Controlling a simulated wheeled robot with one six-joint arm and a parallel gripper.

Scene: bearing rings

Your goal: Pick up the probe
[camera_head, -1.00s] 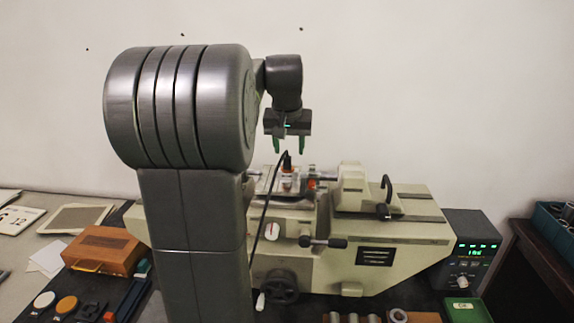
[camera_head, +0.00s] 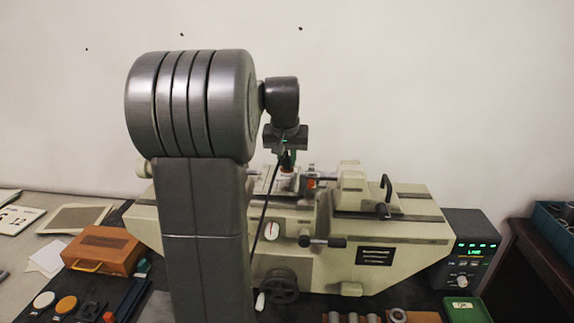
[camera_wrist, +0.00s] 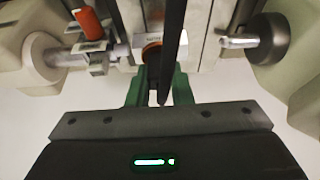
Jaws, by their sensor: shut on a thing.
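The probe (camera_head: 287,168) stands upright at the middle of the cream bench machine (camera_head: 375,232), with an orange-red band low on it. Its black cable (camera_head: 264,215) runs down the front of the machine. My gripper (camera_head: 287,156) points straight down and is shut on the top of the probe. In the wrist view, the green fingers of my gripper (camera_wrist: 157,90) close on either side of the dark probe (camera_wrist: 152,53), and the cable (camera_wrist: 174,40) passes in front of it, hiding part of it.
Machine parts with an orange piece (camera_wrist: 89,24) and a round dark knob (camera_wrist: 264,40) flank the gripper closely. A display box (camera_head: 470,257) stands right. A wooden box (camera_head: 103,250) and discs lie left. Rings (camera_head: 352,317) sit in front.

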